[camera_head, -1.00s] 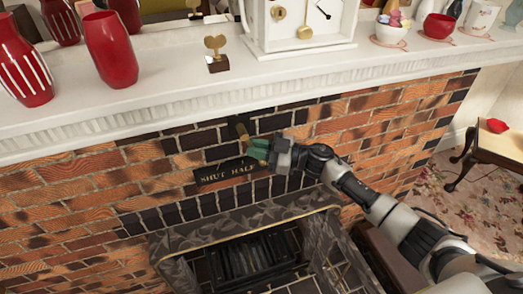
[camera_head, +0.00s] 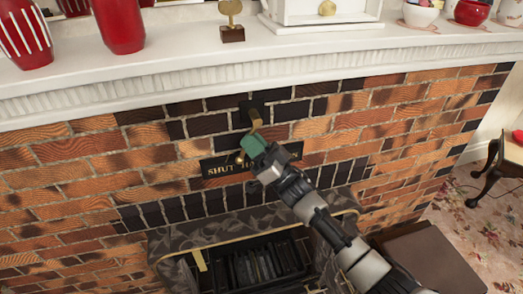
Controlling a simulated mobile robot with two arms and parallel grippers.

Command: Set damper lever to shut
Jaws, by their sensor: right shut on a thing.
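The damper lever (camera_head: 255,121) is a brass bar hanging from a dark mount (camera_head: 252,108) on the brick face under the mantel. My right gripper (camera_head: 253,146), with green fingertips, is shut on the lower part of the lever, and its fingers hide much of it. A small brass end shows just left of the fingertips. The lever hangs nearly straight down, slightly right of the "SHUT" word. My left gripper is not in view.
The white mantel shelf (camera_head: 180,68) juts out above, holding red vases (camera_head: 119,24), a small brass ornament (camera_head: 231,20) and a white clock base (camera_head: 320,12). The firebox opening (camera_head: 258,265) lies below. A small wooden table (camera_head: 506,158) stands at the right.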

